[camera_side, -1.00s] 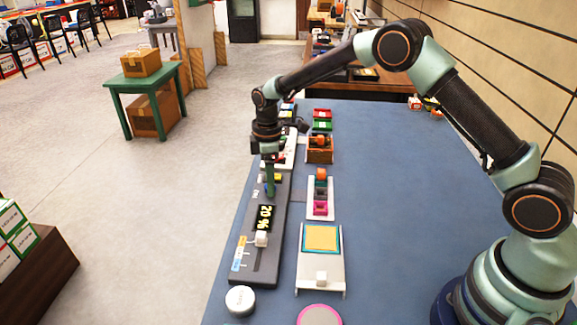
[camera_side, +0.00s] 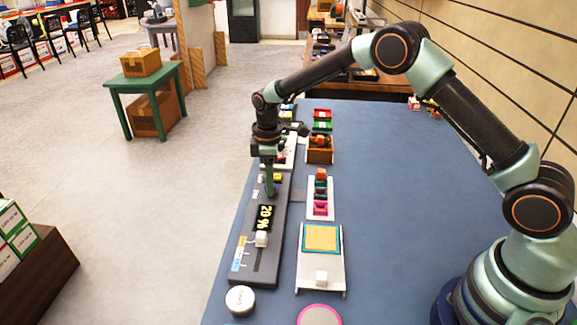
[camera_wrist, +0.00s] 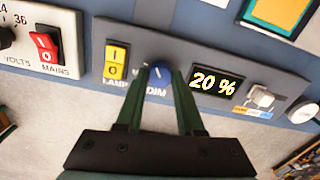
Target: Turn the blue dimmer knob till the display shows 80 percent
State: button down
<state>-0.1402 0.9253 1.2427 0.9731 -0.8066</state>
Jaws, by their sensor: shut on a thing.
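The blue dimmer knob (camera_wrist: 159,73) sits on a grey panel (camera_wrist: 200,52), with a pale pointer line on its face. My gripper (camera_wrist: 158,78) is shut on the knob, one green finger on each side; in the side view my gripper (camera_side: 269,190) points down onto the panel and mostly hides the knob. The display (camera_wrist: 217,82) beside the knob reads 20 % in yellow digits; it also shows in the side view (camera_side: 264,218).
A yellow lamp switch (camera_wrist: 116,58) is just left of the knob in the wrist view. A white slider cap (camera_wrist: 262,97) is right of the display. A red mains switch (camera_wrist: 45,46) is on a neighbouring panel. The blue table (camera_side: 400,210) is clear toward the right.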

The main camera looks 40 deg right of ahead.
jog(key=m, duration=0.3)
jog(key=shift+m, duration=0.4)
jog(key=m, duration=0.9)
jog(key=shift+m, duration=2.1)
jog(key=c, duration=0.5)
grip_release()
